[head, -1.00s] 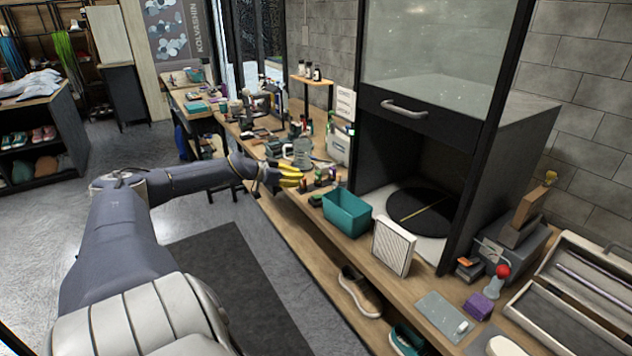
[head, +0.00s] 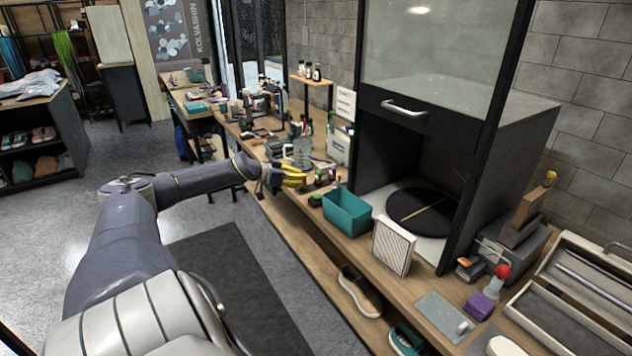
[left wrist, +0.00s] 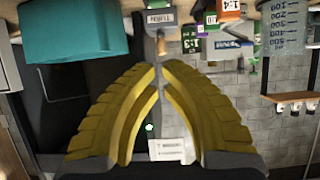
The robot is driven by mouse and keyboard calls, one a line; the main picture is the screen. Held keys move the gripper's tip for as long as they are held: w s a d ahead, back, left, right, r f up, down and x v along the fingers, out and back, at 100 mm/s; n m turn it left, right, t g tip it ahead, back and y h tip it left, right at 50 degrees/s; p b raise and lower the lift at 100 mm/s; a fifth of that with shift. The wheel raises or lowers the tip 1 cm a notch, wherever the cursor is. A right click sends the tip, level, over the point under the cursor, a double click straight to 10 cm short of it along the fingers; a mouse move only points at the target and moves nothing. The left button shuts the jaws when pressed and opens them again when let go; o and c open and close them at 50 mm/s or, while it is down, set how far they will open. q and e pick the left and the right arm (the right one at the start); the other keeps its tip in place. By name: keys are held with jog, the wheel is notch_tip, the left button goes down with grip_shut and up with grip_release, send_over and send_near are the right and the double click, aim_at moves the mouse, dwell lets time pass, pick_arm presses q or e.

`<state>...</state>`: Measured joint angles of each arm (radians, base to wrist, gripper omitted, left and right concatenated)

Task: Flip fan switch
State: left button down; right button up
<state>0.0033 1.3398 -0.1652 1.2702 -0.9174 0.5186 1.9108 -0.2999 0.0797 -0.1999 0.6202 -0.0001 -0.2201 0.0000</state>
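My left gripper (head: 298,180), with yellow ribbed fingers, is over the front edge of the long bench, left of the teal bin (head: 346,214). In the left wrist view, which looks upside down, its fingers (left wrist: 160,66) meet at the tips with nothing seen between them. Just beyond the tips is a small grey box with a label (left wrist: 159,17) and a short lever-like part (left wrist: 161,44); it looks like the fan switch. I cannot tell whether the fingers touch it or which way the lever points. My right gripper is out of view.
The teal bin (left wrist: 75,32) is close to the fingers in the wrist view. A white filter panel (head: 393,247) stands before the dark cabinet with a round turntable (head: 421,212). Bottles and tools crowd the bench behind my gripper. The floor mat (head: 235,290) is clear.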

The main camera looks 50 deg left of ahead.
pick_arm(q)
send_over(316, 197)
jog(key=w, duration=0.1)
jog(key=shift+w+f, duration=0.1)
jog(key=shift+f, duration=1.7)
jog(key=shift+s+a+f, duration=0.1)
jog(key=shift+s+f, duration=0.15)
jog(key=shift+f, duration=0.75)
jog(key=shift+s+f, duration=0.2)
jog(key=shift+f, duration=0.8)
